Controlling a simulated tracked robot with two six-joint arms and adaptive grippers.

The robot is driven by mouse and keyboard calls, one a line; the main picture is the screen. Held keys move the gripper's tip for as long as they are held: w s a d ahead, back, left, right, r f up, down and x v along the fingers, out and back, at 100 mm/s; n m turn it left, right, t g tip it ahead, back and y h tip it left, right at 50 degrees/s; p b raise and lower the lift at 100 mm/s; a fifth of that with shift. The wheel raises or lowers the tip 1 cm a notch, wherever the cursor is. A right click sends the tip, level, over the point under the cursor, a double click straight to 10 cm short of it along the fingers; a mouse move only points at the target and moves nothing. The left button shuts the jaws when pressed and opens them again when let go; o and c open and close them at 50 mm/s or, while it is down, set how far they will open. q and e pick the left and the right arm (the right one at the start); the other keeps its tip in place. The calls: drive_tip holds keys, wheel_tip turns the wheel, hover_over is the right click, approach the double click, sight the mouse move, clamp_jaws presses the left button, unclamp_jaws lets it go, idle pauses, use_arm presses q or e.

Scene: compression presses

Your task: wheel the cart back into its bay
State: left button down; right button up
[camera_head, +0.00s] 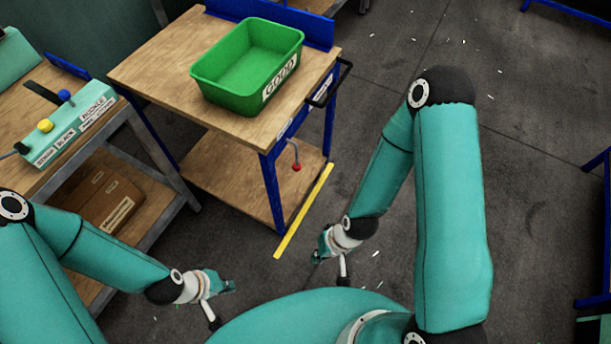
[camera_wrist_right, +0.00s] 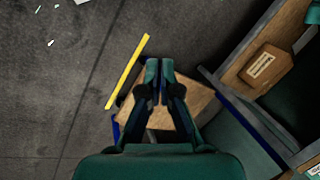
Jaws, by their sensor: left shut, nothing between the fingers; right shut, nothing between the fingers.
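The cart, with a wooden top (camera_head: 160,62) and blue frame, stands at upper centre in the head view. A black handle (camera_head: 327,84) is on its right side, and a red-knobbed lever (camera_head: 296,166) hangs below. A green bin (camera_head: 250,70) marked GOOD sits on top. A yellow floor strip (camera_head: 304,211) runs along the cart's right side. My right gripper (camera_head: 316,256) is shut and empty, apart from the cart in front of it; in the right wrist view (camera_wrist_right: 159,66) its fingers overlap the wooden lower shelf (camera_wrist_right: 197,101). My left gripper (camera_head: 232,286) is shut and empty, low at centre-left.
A bench (camera_head: 112,133) at left carries a teal button panel (camera_head: 72,128) and has a cardboard box (camera_head: 105,203) on its lower shelf. Blue-framed furniture (camera_head: 597,232) stands at the right edge. The grey floor right of the cart is open, with small white scraps.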

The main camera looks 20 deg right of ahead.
drive_tip(key=o, duration=0.5)
drive_tip(key=shift+w+m, duration=0.1)
drive_tip(key=shift+m, duration=0.3)
drive_tip(key=shift+o, duration=0.9)
drive_tip(key=w+d+r+m+t, duration=0.1)
drive_tip(key=w+m+t, duration=0.3)
drive_tip(key=w, duration=0.4)
drive_tip(key=shift+r+m, duration=0.3)
drive_tip(key=shift+m, duration=0.3)
drive_tip(key=m+t+h+b, duration=0.5)
drive_tip(key=m+t+b, duration=0.7)
drive_tip(key=t+b, duration=0.4)
approach(338, 82)
drive_tip(key=shift+g, duration=0.5)
drive_tip(key=w, duration=0.3)
drive_tip(key=w+r, duration=0.1)
drive_tip(key=w, duration=0.5)
drive_tip(key=shift+w+d+r, duration=0.2)
drive_tip(key=shift+w, duration=0.2)
drive_tip(key=shift+c, duration=0.3)
clamp_jaws()
drive_tip(key=shift+f, duration=0.1)
